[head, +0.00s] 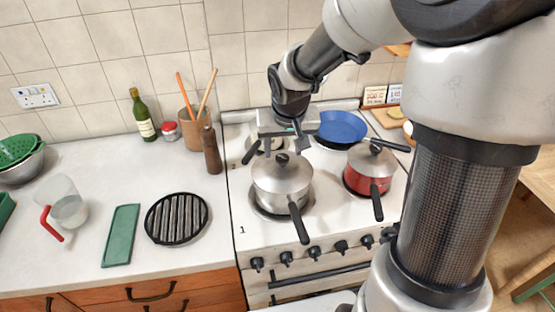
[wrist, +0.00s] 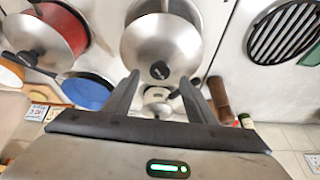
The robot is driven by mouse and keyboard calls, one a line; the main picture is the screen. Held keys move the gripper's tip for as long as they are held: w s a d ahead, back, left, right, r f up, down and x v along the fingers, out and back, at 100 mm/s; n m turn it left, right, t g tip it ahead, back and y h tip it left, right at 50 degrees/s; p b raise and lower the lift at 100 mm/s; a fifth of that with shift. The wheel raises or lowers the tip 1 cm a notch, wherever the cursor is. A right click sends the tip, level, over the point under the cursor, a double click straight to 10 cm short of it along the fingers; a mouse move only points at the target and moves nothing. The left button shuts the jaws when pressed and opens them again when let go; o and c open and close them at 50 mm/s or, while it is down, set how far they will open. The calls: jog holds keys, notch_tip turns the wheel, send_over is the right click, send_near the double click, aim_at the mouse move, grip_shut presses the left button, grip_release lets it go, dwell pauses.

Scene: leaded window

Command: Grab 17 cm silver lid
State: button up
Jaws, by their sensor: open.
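A silver lid with a black knob (head: 281,171) sits on a silver saucepan (head: 280,203) at the front left of the stove. The lid also shows in the wrist view (wrist: 158,42), with its knob between my fingertips in the picture. My gripper (head: 284,143) is open and empty, just above and behind this lid, apart from it as far as I can tell. Its fingers show in the wrist view (wrist: 158,80). A second silver lid (head: 371,159) sits on a red saucepan (head: 359,186) to the right. I cannot tell which lid is 17 cm.
A smaller lidded pot (wrist: 157,97) stands behind the silver saucepan, partly hidden in the head view. A blue pan (head: 342,127) is at the back right. Saucepan handles jut over the stove's front. A pepper mill (head: 211,150) and ribbed black trivet (head: 176,218) are on the left counter.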

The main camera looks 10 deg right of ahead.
aim_at(282, 157)
jog(key=x, duration=0.4)
jog(key=shift+r, duration=0.1)
grip_shut()
